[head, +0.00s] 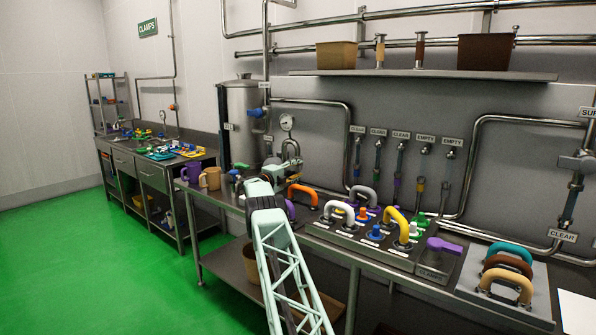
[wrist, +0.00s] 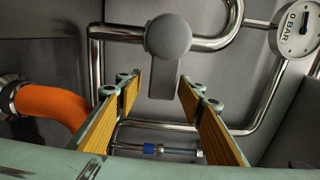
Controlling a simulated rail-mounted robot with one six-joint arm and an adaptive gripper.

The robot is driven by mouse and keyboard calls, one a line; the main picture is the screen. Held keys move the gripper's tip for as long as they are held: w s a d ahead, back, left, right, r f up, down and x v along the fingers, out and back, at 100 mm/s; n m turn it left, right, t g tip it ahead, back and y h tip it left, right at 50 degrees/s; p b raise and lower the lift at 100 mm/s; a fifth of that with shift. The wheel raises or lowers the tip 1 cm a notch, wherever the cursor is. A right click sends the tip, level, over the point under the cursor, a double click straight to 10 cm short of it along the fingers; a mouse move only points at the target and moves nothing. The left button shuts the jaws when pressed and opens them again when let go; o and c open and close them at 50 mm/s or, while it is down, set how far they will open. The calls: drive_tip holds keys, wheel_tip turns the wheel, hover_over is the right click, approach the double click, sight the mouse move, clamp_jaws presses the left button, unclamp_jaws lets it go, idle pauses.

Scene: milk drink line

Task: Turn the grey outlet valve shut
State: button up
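The grey outlet valve (wrist: 168,48) shows in the wrist view as a rounded grey knob with a flat lever pointing straight down, set before a steel pipe. My gripper (wrist: 160,82) is open, its two yellow-padded fingers on either side of the lever's lower end. Gaps show between lever and pads; I cannot tell how deep the lever reaches between the fingertips. In the head view my gripper (head: 286,172) is beside the steel tank above the bench. I cannot make out the grey valve clearly there.
A gauge (wrist: 297,28) marked 0 BAR is at the wrist view's upper right. A thick orange curved part (wrist: 52,107) is close to the left finger. In the head view, the tank (head: 240,125) stands behind my gripper and coloured clamp handles (head: 395,222) crowd the bench to its right.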

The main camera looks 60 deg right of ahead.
drive_tip(key=shift+r, duration=0.15)
drive_tip(key=shift+r, duration=4.95)
drive_tip(key=shift+c, duration=0.4)
